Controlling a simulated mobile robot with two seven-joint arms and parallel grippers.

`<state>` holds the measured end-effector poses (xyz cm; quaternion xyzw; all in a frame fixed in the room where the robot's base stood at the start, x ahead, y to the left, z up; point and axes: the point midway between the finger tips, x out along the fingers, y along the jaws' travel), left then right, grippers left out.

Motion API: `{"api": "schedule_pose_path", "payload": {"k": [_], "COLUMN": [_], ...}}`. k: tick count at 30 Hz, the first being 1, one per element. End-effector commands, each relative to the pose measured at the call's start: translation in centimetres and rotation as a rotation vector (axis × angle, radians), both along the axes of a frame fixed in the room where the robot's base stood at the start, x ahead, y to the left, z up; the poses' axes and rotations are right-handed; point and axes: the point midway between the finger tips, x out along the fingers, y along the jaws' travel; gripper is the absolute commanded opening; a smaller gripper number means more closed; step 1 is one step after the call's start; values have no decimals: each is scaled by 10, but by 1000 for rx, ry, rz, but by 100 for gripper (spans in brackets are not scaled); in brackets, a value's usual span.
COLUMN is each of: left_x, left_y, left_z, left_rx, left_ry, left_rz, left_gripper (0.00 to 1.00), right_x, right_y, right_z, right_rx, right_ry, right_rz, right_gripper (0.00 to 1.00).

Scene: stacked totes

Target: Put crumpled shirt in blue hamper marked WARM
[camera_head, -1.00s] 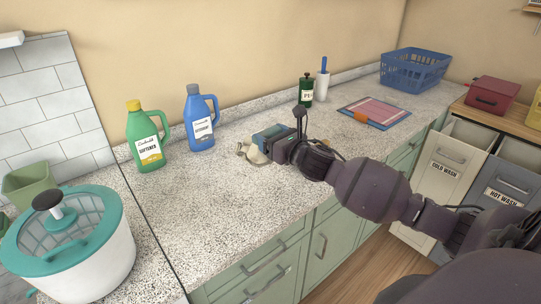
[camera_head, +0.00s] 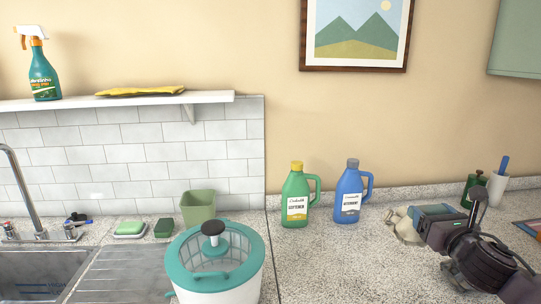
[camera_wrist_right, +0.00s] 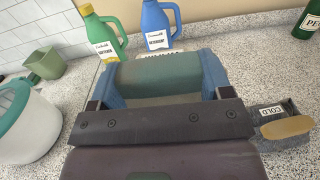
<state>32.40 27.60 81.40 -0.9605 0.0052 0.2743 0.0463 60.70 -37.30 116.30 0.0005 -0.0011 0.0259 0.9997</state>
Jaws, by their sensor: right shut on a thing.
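A cream crumpled cloth, which I take to be the shirt (camera_head: 401,226), lies on the speckled counter at the tips of my right gripper (camera_head: 432,212). My left gripper is not in view. The blue hamper marked WARM is not in the head view now.
A green softener bottle (camera_head: 296,197) and a blue detergent bottle (camera_head: 349,195) stand behind, left of the cloth. A white and teal tub (camera_head: 228,288) stands front centre, beside the sink (camera_head: 35,271). A dark green bottle (camera_head: 475,188) stands at right. Counter between tub and cloth is clear.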

Motion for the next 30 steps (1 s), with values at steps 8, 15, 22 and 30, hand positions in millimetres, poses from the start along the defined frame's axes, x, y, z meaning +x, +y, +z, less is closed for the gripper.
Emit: {"api": "schedule_pose_path", "payload": {"k": [8,15,22,30], "left_x": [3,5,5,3], "left_y": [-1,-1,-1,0], "left_z": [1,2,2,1], "left_rx": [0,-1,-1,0], "left_ry": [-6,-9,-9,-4], "left_rz": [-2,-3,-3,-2], "left_gripper": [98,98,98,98], "right_x": [-36,-78,-107,-117], "right_y": [63,121,159,164], "right_z": [-51,-89,-115,-129], "right_rx": [9,9,5,-1], "right_ry": [4,5,4,0], "right_rz": [-27,-47,-45,-52], "right_gripper": [43,43,43,43]}}
